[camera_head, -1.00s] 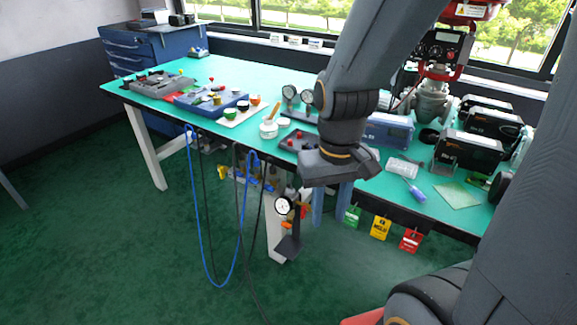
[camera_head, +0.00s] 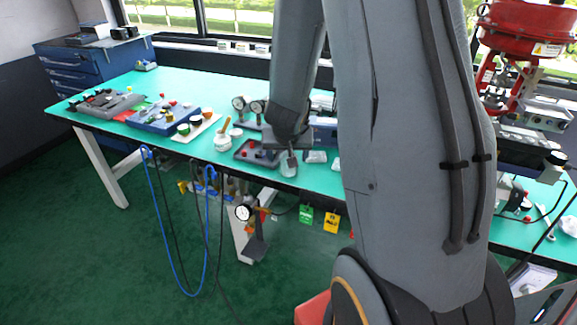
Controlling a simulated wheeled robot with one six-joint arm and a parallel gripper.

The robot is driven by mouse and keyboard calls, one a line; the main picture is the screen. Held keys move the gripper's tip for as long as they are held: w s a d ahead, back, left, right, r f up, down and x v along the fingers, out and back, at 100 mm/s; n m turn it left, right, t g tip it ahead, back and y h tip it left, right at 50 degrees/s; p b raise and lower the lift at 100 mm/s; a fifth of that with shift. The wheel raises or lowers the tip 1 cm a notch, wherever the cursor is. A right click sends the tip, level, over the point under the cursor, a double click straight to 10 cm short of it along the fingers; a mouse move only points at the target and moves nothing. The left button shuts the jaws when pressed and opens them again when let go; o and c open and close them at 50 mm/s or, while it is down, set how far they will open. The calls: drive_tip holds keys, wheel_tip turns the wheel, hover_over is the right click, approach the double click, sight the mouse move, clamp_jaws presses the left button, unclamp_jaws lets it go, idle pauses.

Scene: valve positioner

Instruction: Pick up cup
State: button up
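Several small round cups stand on a white board on the green workbench, left of centre. My gripper (camera_head: 289,164) hangs at the bench's front edge, right of the jar and apart from the cups. Its fingers are small and seen nearly side-on, so their opening and anything between them are unclear. My arm hides the middle right of the bench.
A grey tray with red knobs (camera_head: 255,153) lies beside my gripper. Two dial gauges (camera_head: 248,106) stand behind it. A blue case (camera_head: 162,118) is left of the cups. Cables and a hanging gauge (camera_head: 243,212) are below the front edge. Bare green benchtop (camera_head: 190,84) lies behind.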

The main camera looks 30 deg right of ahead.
drive_tip(key=x, duration=0.5)
drive_tip(key=shift+w+d+f+b, duration=0.15)
drive_tip(key=shift+d+f+b, duration=0.05)
drive_tip(key=shift+f+b, duration=0.1)
drive_tip(key=shift+r, duration=0.1)
drive_tip(key=shift+c, duration=0.3)
drive_tip(key=c, duration=1.1)
